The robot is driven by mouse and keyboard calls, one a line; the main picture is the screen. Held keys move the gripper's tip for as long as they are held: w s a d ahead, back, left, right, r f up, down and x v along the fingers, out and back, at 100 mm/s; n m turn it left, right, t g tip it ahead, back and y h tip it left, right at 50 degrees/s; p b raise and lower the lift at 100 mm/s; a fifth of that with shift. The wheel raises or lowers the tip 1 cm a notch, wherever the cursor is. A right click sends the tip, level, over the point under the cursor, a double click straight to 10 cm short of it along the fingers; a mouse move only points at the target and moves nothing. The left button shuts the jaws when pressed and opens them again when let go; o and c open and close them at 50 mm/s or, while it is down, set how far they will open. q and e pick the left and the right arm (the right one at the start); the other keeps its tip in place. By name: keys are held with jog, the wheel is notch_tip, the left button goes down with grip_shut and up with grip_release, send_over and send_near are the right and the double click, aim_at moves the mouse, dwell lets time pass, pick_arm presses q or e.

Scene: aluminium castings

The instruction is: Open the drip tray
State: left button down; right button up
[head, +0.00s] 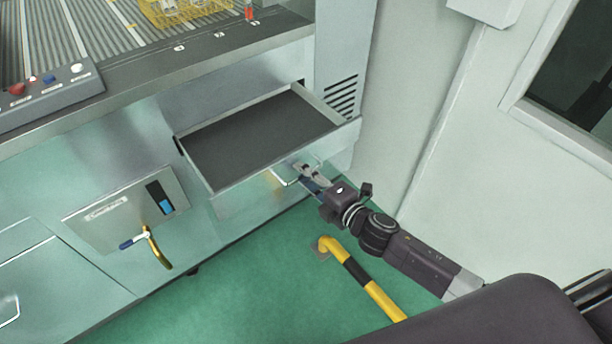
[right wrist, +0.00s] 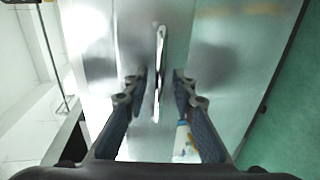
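The drip tray (head: 265,135) is a shallow dark-bottomed drawer with light metal walls. It stands pulled out from the machine front in the head view. Its bar handle (head: 284,181) is on the front face. My right gripper (head: 300,172) is at that handle, below the tray's front edge. In the right wrist view the handle (right wrist: 159,62) stands between the two fingertips of my right gripper (right wrist: 160,77), with a gap on each side. The fingers are apart and hold nothing. My left gripper is not in view.
A yellow and black floor rail (head: 358,275) stands near my right arm. A pale wall (head: 410,90) is on the right. A yellow basket (head: 185,12) sits on the conveyor above.

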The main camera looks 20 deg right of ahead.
jog(key=v, duration=1.2)
dwell(0.4)
jog(key=s+d+f+m+g+h, duration=0.1)
jog(key=d+f+m+h, duration=0.2)
jog(key=f, duration=0.6)
jog(key=s+d+f+m+g+h, duration=0.1)
jog(key=s+d+f+m+g, duration=0.2)
jog(key=f, duration=0.7)
jog(key=s+d+f+m+g+h, duration=0.1)
jog(key=s+d+f+m, duration=0.2)
jog(key=f, duration=0.5)
jog(key=s+d+f+m+g+h, duration=0.1)
jog(key=s+f+m+g, duration=0.15)
jog(key=s+f, duration=0.45)
jog(key=s+a+f+m+g, duration=0.3)
jog(key=s+f, duration=0.5)
jog(key=s, duration=0.4)
jog(key=s+a+f+m+g, duration=0.3)
jog(key=s+f, duration=0.5)
jog(key=s, duration=0.5)
jog(key=shift+s+a+f+m+y, duration=0.25)
jog(key=shift+a+m, duration=0.45)
jog(key=shift+m, duration=0.35)
